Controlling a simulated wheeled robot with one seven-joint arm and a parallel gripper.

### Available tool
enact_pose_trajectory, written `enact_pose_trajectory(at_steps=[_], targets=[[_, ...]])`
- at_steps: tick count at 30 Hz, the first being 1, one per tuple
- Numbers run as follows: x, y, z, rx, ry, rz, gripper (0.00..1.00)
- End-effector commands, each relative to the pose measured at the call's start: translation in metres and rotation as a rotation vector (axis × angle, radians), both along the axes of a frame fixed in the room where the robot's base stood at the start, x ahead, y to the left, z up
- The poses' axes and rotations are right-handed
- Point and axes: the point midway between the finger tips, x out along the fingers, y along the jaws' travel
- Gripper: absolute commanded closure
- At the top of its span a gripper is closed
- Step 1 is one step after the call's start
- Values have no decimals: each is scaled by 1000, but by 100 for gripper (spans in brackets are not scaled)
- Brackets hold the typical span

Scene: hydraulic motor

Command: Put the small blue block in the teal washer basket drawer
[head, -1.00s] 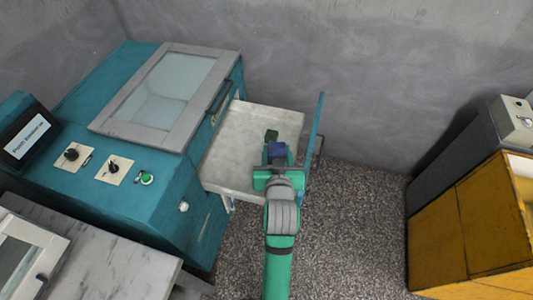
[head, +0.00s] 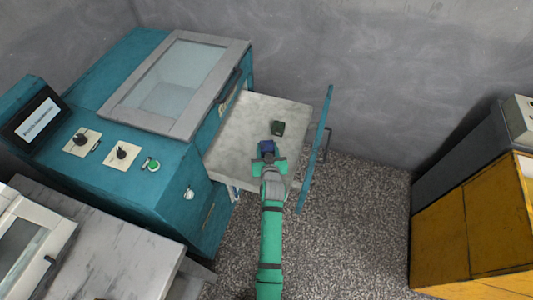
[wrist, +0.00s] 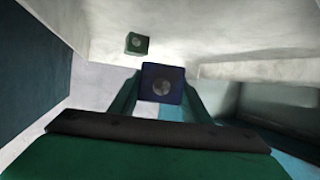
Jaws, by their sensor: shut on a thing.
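The small blue block (head: 267,147) is between the fingers of my green gripper (head: 265,157), which is shut on it. The block also shows in the wrist view (wrist: 163,83), held at the fingertips (wrist: 160,100). In the head view it appears over the open drawer (head: 245,120) of the teal washer (head: 165,160). The drawer has a pale, tray-like inside and a teal front panel (head: 318,150). I cannot tell the exact gap between the block and the drawer floor.
A small dark green block (head: 278,128) lies in the drawer just beyond the blue block; it also shows in the wrist view (wrist: 136,43). A marble-topped table (head: 100,240) stands at the lower left. A yellow cabinet (head: 470,225) stands at the right. The speckled floor between is clear.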

Motion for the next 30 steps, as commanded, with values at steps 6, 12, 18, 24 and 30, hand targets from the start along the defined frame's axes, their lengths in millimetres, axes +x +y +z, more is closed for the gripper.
enact_pose_trajectory(at_steps=[6, 12, 18, 24, 30], targets=[[0, 0, -18, 0, -1, 0, 93], [0, 0, -44, 1, 0, 0, 93], [0, 0, -54, 1, -3, -1, 93], [0, 0, -54, 0, -3, -1, 93], [0, -1, -59, 1, -3, -1, 93]])
